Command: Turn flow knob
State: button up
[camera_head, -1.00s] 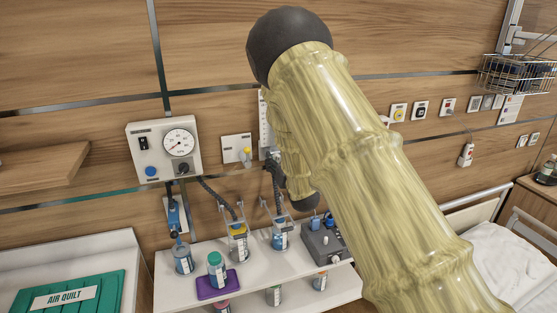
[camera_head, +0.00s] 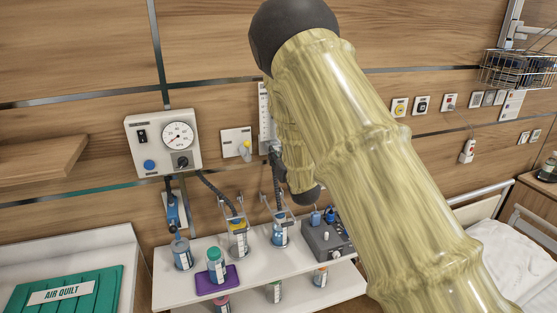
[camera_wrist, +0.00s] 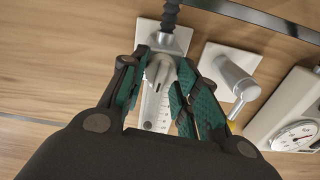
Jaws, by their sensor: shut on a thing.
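The flowmeter, a clear tube with a printed scale, is on the wood-panelled wall, and its upper part (camera_head: 264,108) shows left of my arm in the head view. In the wrist view, which is turned over, its scale (camera_wrist: 150,112) lies between my fingers. A rounded silver knob (camera_wrist: 161,67) sits at its end by the ribbed hose. My gripper (camera_wrist: 164,74) is shut on this knob, with a teal-padded finger on each side. My arm hides the gripper in the head view. The knob's turn angle cannot be told.
A gauge box (camera_head: 163,144) is left of the flowmeter. A wall outlet with a silver fitting (camera_wrist: 234,76) is close beside my fingers. Below is a white shelf (camera_head: 191,293) with several bottles, a purple tray (camera_head: 218,280) and a grey device (camera_head: 326,240).

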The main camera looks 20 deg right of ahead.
jog(key=o, duration=1)
jog(key=s, duration=1.2)
jog(key=shift+d, duration=0.25)
jog(key=shift+f, duration=0.1)
